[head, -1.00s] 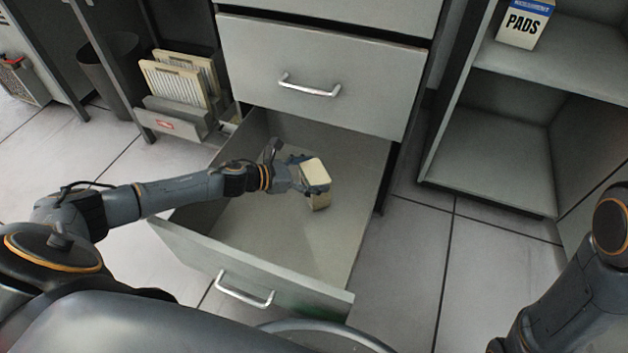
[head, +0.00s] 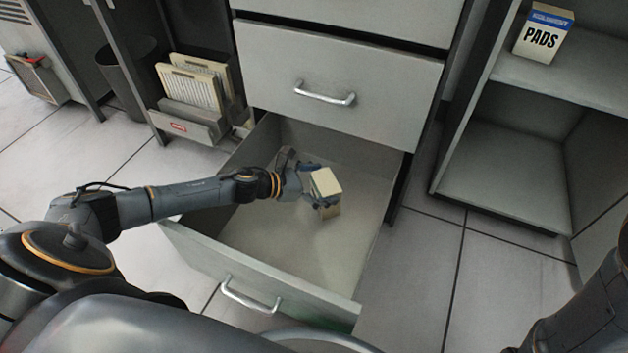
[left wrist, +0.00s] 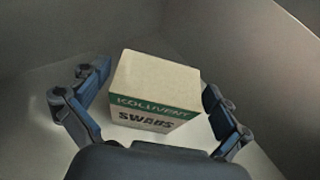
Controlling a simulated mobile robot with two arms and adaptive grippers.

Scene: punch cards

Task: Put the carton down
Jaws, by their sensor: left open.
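The carton (head: 327,184) is a small beige box inside the open lower drawer (head: 265,225). In the left wrist view the carton (left wrist: 153,88) shows a plain top and a green band, with "SWABS" lettering below it. My left gripper (head: 316,186) reaches into the drawer at the carton. In the left wrist view its fingers (left wrist: 158,108) are spread on either side of the box, with a gap visible at the left finger. The carton seems to stand upright on the drawer floor. Its underside is hidden. My right gripper is out of view.
The drawer around the carton is otherwise empty, with its front panel (head: 262,268) on the near side. A closed drawer (head: 335,85) is above. A shelf unit (head: 505,175) at right holds a PADS box (head: 543,36). A rack of cards (head: 190,95) stands at left.

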